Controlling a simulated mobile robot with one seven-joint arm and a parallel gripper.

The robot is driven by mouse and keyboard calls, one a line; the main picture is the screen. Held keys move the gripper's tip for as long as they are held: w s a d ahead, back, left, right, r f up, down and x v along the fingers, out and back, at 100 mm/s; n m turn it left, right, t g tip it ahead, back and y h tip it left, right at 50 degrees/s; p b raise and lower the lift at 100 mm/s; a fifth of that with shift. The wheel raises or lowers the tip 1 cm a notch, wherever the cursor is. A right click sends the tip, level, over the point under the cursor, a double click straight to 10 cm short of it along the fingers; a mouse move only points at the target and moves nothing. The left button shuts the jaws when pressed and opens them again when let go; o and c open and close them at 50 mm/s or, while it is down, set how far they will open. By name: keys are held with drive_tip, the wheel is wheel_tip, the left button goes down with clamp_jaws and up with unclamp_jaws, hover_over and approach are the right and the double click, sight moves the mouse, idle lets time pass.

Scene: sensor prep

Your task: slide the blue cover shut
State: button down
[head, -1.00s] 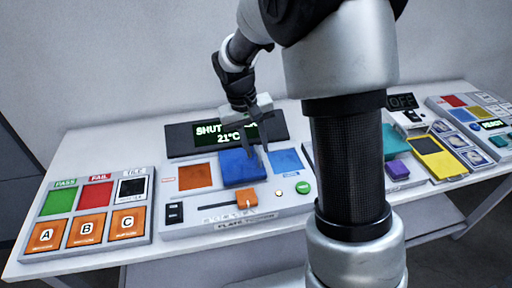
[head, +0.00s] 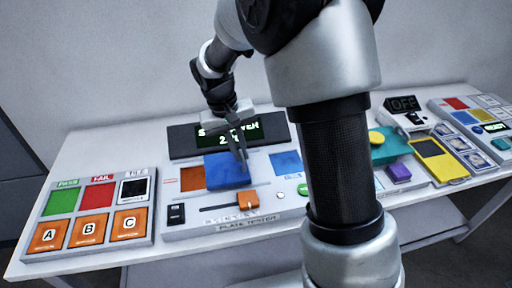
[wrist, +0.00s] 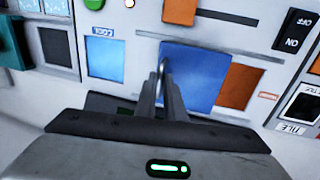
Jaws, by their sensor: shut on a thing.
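The blue cover (head: 220,172) is a flat square plate on the plate tester panel. It lies between an orange square (head: 191,179) on its left and a light blue square (head: 286,163) on its right, and overlaps the right part of the orange square. My gripper (head: 242,163) reaches down from behind and is shut at the cover's right side. In the wrist view the fingers (wrist: 165,75) close around a small upright grip at the edge of the cover (wrist: 200,72). The light blue square (wrist: 107,57) is fully clear there.
A dark display (head: 270,129) with green text stands behind the cover, partly hidden by my gripper. An orange slider knob (head: 248,200) and a black switch (head: 176,213) sit in front. Panels with coloured pads lie left and right; my arm hides part of the table.

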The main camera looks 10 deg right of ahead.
hover_over(208, 171)
drive_tip(key=shift+s+r+p, duration=0.1)
drive_tip(key=shift+p, duration=0.25)
drive_tip(key=c, duration=1.8)
unclamp_jaws()
drive_tip(key=shift+a, duration=0.1)
drive_tip(key=shift+c, duration=0.2)
drive_tip(key=shift+r, duration=0.3)
drive_tip(key=a+r+p, duration=0.2)
drive_tip(key=a+r, duration=0.1)
drive_tip(key=r, duration=1.3)
drive_tip(key=shift+r+p, duration=0.2)
drive_tip(key=shift+p, duration=0.15)
drive_tip(key=shift+a, duration=0.1)
